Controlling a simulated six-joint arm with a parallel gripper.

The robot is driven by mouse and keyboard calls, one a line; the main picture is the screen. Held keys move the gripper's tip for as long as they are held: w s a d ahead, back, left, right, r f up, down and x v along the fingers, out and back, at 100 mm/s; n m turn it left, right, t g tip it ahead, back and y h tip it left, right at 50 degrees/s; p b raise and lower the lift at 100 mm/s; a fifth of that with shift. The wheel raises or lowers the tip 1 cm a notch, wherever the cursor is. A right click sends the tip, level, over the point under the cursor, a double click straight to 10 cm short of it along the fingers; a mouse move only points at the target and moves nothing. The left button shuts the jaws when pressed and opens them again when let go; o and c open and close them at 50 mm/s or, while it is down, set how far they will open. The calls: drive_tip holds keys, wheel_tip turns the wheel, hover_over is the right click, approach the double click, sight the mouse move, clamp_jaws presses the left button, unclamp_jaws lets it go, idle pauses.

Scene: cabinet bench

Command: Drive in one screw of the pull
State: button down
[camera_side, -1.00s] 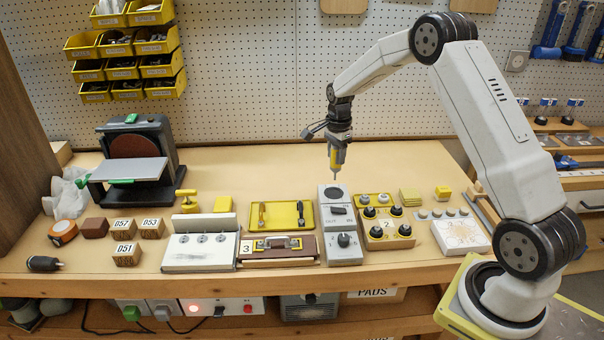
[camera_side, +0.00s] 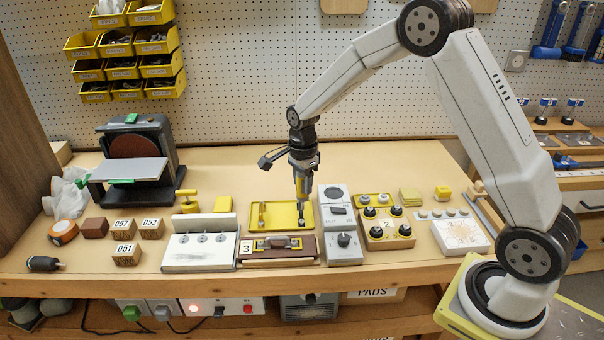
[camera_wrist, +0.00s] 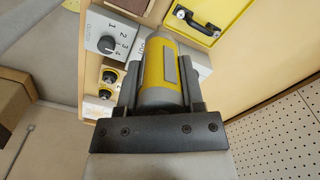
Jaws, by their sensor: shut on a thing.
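My gripper (camera_side: 303,172) points down and is shut on a yellow and grey driver, which fills the jaws in the wrist view (camera_wrist: 160,75). The driver (camera_side: 301,190) stands roughly upright over the right side of a yellow tray (camera_side: 281,226). Its lower end overlaps a black pull there; I cannot tell whether it touches. Another slim piece (camera_side: 262,213) lies at the tray's left.
A grey box with a dial (camera_side: 344,252) stands right of the drawer front, beside a block marked 2 (camera_side: 387,240) with several black knobs. A white rack (camera_side: 200,262) is at left, near numbered wooden blocks (camera_side: 126,254). The bench behind the tray is clear.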

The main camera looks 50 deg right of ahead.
drive_tip(key=s+a, duration=0.2)
drive_tip(key=a, duration=0.4)
drive_tip(key=shift+f, duration=0.15)
drive_tip(key=shift+f, duration=2.4)
drive_tip(key=shift+s+f, duration=0.1)
drive_tip(key=shift+f, duration=0.65)
idle(2.7)
drive_tip(key=shift+r, duration=0.1)
drive_tip(key=shift+r, duration=2.95)
